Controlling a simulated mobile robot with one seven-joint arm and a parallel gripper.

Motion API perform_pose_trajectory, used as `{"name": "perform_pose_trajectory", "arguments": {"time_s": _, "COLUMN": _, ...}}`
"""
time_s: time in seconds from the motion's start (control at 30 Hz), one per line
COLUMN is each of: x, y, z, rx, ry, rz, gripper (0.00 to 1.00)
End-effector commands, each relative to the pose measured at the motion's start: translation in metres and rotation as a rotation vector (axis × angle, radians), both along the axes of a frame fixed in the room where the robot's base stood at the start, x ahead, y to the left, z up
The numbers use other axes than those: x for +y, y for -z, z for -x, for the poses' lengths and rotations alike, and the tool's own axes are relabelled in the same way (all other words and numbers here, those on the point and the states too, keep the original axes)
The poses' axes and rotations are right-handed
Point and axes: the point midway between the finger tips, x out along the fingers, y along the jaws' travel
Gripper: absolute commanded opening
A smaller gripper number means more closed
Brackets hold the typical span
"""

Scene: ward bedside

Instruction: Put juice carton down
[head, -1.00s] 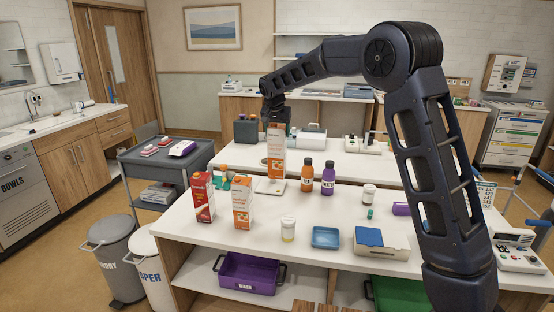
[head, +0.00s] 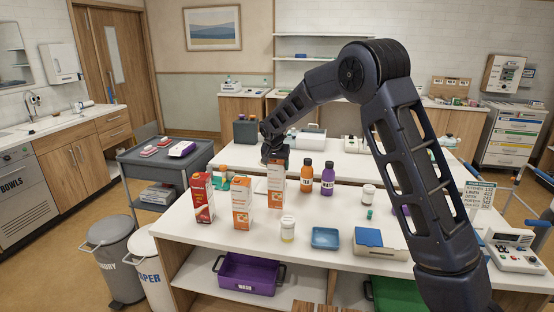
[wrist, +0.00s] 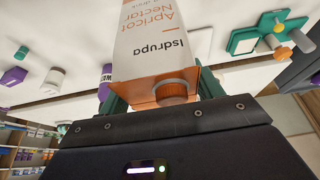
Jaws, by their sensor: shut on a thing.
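My gripper (head: 275,160) is shut on the upper end of an orange and white juice carton (head: 275,188). The carton is upright over the near counter (head: 205,240), just right of another orange and white carton (head: 242,206). I cannot tell whether its base touches the counter. In the wrist view the held carton (wrist: 155,45) shows "Apricot Nectar" lettering and an orange cap close to the gripper body. A red carton (head: 203,198) stands farther left.
An orange bottle (head: 306,178) and a purple bottle (head: 328,180) stand right of the held carton. A white-lidded jar (head: 287,229), a blue tray (head: 325,238) and a blue-lidded box (head: 378,240) lie nearer the front. Bare counter shows between the held carton and the jar.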

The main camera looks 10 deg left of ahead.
Motion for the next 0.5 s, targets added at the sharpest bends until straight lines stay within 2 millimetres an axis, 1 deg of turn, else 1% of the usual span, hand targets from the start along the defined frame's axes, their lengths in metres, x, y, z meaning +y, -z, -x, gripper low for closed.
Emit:
{"name": "perform_pose_trajectory", "arguments": {"time_s": 0.17, "x": 0.000, "y": 0.007, "z": 0.000, "rx": -0.002, "ry": 0.000, "rz": -0.001, "gripper": 0.00}}
{"name": "perform_pose_trajectory", "arguments": {"time_s": 0.4, "x": 0.000, "y": 0.035, "z": 0.000, "rx": -0.002, "ry": 0.000, "rz": -0.001, "gripper": 0.00}}
{"name": "perform_pose_trajectory", "arguments": {"time_s": 0.5, "x": 0.000, "y": 0.042, "z": 0.000, "rx": -0.001, "ry": 0.000, "rz": -0.001, "gripper": 0.00}}
